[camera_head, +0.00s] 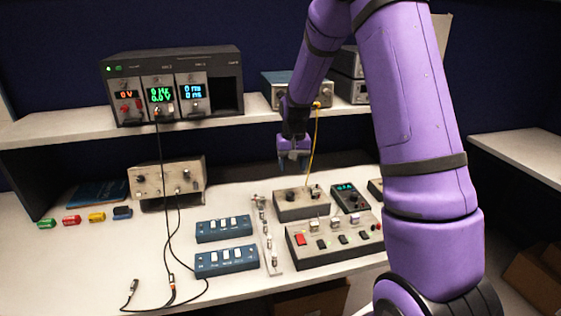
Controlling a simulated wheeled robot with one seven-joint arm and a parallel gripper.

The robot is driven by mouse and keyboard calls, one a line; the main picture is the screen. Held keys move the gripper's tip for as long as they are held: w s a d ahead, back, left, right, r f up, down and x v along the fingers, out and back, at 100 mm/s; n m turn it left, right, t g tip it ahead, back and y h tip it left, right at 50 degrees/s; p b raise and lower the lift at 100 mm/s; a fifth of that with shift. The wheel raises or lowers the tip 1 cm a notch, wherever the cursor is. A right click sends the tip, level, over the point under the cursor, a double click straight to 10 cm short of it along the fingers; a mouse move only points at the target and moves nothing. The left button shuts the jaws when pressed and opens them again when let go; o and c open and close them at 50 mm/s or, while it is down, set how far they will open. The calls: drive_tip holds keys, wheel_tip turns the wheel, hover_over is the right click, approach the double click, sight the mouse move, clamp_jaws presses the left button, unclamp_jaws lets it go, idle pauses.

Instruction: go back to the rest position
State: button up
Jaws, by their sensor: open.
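My gripper (294,163) hangs at the end of my purple arm, pointing down in front of the shelf. It is open, and I see nothing between its fingers. It is above the back of the bench, over a small grey box with knobs (300,204), and looks apart from it. A yellow cable (313,150) runs down beside the gripper to that box. My arm fills the right side of the view and hides part of the bench and shelf behind it.
The bench holds blue switch boxes (222,229), a grey control panel (333,238), a beige instrument (167,180) and small coloured blocks (97,217). The shelf (60,127) carries a dark display unit (175,85). A black cable (162,190) hangs from it. The bench's front left is mostly clear.

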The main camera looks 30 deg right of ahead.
drive_tip(key=s+a+r+n+t, duration=0.1)
drive_tip(key=s+a+r, duration=0.3)
drive_tip(key=s+r, duration=0.4)
drive_tip(key=s+a+r+n+t, duration=0.1)
drive_tip(key=s+a+r, duration=0.3)
drive_tip(key=r, duration=0.7)
drive_tip(key=s+a+r+n+t, duration=0.1)
drive_tip(key=s+r, duration=0.1)
drive_tip(key=s, duration=0.8)
drive_tip(key=s+a+r+n+t, duration=0.1)
drive_tip(key=s+a+r+t, duration=0.1)
drive_tip(key=s, duration=0.8)
drive_tip(key=shift+r+n, duration=0.3)
drive_tip(key=shift+r, duration=0.35)
drive_tip(key=shift+w, duration=0.15)
